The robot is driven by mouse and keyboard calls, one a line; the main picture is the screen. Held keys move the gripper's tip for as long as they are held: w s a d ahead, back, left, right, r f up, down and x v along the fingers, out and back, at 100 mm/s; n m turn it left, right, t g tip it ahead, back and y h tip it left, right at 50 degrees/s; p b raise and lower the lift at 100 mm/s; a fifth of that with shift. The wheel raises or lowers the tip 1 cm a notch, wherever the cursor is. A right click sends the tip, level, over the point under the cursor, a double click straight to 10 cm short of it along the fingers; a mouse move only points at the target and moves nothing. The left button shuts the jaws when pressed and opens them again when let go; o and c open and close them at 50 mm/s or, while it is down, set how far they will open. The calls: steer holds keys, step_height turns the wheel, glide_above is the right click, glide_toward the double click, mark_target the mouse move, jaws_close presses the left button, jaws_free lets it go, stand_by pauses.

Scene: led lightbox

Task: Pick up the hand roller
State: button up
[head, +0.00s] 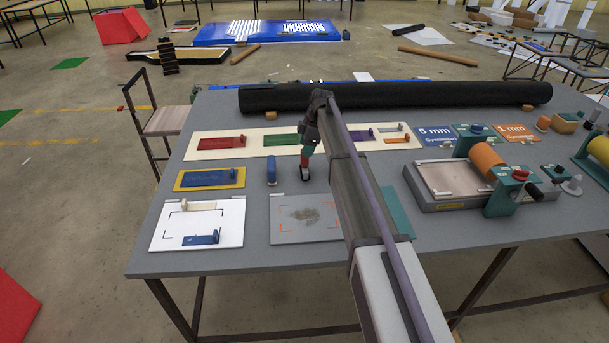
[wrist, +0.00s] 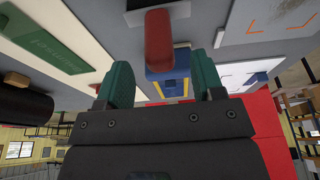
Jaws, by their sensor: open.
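A red-handled tool (head: 304,163), which looks like the hand roller, stands upright on the grey table with a dark lower end. My gripper (head: 308,150) is directly above it, with the arm reaching in from the front. In the wrist view the red handle (wrist: 158,38) shows between the two teal fingers of my open gripper (wrist: 160,60), with a gap on both sides. I cannot tell how deep it sits between them. A blue upright piece (head: 271,168) stands just left of the tool; in the wrist view a blue shape shows behind the handle.
A grey plate with orange corner marks (head: 283,230) lies in front, with a white board (head: 170,232) to its left. A cream strip with coloured plates (head: 220,152) and a long black roll (head: 430,95) lie behind. A press with an orange roller (head: 486,161) stands right.

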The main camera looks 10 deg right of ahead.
mark_target(305, 163)
steer(key=b+x, duration=0.5)
steer(key=shift+d+f, duration=0.1)
steer(key=shift+f, duration=0.2)
steer(key=shift+r, duration=0.3)
steer(key=shift+c, duration=0.3)
jaws_close()
